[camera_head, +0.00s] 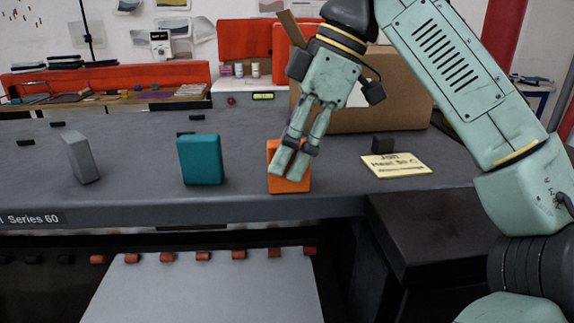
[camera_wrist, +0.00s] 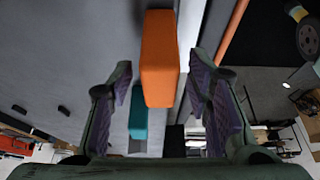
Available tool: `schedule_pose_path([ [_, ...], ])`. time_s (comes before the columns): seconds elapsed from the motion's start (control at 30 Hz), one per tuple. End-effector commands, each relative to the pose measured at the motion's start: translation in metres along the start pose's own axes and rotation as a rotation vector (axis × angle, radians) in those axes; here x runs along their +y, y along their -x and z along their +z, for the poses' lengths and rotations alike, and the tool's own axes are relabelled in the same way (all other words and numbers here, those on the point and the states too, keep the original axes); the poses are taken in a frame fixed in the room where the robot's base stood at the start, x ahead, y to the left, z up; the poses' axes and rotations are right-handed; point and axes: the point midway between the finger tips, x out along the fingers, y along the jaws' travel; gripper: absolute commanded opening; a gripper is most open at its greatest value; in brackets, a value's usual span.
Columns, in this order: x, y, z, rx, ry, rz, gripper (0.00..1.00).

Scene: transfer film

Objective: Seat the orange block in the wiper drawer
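The orange block (camera_head: 289,184) stands upright near the front edge of the grey machine top. In the head view my gripper (camera_head: 287,167) comes down from above and its fingers cover part of the block. In the wrist view the orange block (camera_wrist: 160,60) shows between the lines of my two spread fingers (camera_wrist: 162,75), with a gap on each side. My gripper is open and holds nothing. I cannot tell how far the fingertips reach along the block. No part in view can be clearly identified as the wiper drawer.
A teal block (camera_head: 201,160) and a grey block (camera_head: 82,158) stand to the left. A yellow note (camera_head: 396,166) and a small dark block (camera_head: 382,145) lie right, before a cardboard box (camera_head: 395,95). Below the edge is a light panel (camera_head: 200,290) with several red clips.

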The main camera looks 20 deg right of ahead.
Motion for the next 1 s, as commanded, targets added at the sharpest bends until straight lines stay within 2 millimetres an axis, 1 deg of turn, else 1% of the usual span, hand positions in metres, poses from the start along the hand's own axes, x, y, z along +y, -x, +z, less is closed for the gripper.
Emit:
schedule_pose_path([
  [0.03, 0.0, 0.0001, -0.0001, 0.0, 0.0, 0.0, 0.4],
  [0.07, 0.0, 0.0001, -0.0002, 0.0, 0.0, 0.0, 0.38],
  [0.63, 0.0, 0.0002, -0.0003, 0.0, 0.0, 0.0, 0.0],
  [1.0, 0.0001, 0.0005, -0.0013, 0.0, 0.0, 0.001, 0.0],
])
